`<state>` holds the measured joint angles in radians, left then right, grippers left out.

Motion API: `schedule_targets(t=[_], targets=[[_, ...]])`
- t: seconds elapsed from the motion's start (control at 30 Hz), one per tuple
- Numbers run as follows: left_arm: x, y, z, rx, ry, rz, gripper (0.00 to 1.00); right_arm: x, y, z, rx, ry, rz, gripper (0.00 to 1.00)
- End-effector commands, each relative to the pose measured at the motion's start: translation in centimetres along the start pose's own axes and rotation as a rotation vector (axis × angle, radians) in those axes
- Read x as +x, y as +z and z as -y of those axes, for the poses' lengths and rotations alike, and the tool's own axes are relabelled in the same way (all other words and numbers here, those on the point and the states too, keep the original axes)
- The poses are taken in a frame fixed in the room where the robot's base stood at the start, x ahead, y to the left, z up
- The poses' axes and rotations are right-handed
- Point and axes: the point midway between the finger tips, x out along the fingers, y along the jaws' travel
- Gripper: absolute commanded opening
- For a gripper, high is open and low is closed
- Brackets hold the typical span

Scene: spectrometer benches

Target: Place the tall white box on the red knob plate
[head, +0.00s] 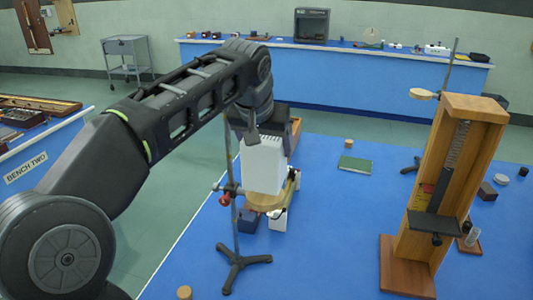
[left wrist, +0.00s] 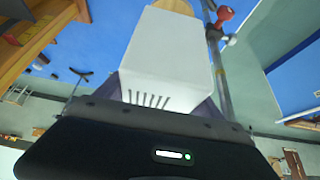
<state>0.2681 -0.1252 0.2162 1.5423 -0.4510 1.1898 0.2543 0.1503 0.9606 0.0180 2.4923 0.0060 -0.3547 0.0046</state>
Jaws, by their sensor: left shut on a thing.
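My left gripper (head: 262,136) is shut on the tall white box (head: 262,166), gripping its upper end from above. The box hangs upright over a round wooden plate (head: 256,206) on a stand with a red knob (head: 224,199). The box's lower end overlaps the plate in the head view; I cannot tell whether they touch. The left wrist view shows the box (left wrist: 168,60) with slots near the jaws, part of the plate (left wrist: 174,6) beyond it, and the red knob (left wrist: 224,14) beside it. My right gripper is not in view.
The stand's thin rod (head: 235,228) rises close to the box's left side. Dark and white blocks (head: 277,220) sit below the plate. A tall wooden frame (head: 440,185) stands at right, with another plate (head: 421,94) behind it. A green book (head: 355,165) lies between.

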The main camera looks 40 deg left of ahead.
Motion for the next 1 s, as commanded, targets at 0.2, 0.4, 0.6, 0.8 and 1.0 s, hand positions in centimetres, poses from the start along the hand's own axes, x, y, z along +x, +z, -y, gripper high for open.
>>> schedule_targets(t=[0.2, 0.4, 0.6, 0.8, 1.0], targets=[[1.8, 1.0, 0.1, -0.001, 0.0, -0.004, 0.08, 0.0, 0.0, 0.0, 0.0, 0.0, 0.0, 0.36], [1.8, 1.0, 0.0, -0.001, 0.0, -0.004, 0.08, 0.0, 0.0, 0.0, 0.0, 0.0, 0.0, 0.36], [2.1, 1.2, 0.0, 0.0, 0.0, -0.001, 0.8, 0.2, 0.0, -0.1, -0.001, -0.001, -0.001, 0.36], [2.1, 1.2, 0.0, 0.0, 0.0, 0.0, 0.97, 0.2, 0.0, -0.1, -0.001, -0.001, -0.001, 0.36], [2.1, 1.2, 0.0, 0.0, 0.0, -0.001, 0.99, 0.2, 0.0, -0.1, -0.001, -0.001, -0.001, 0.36]])
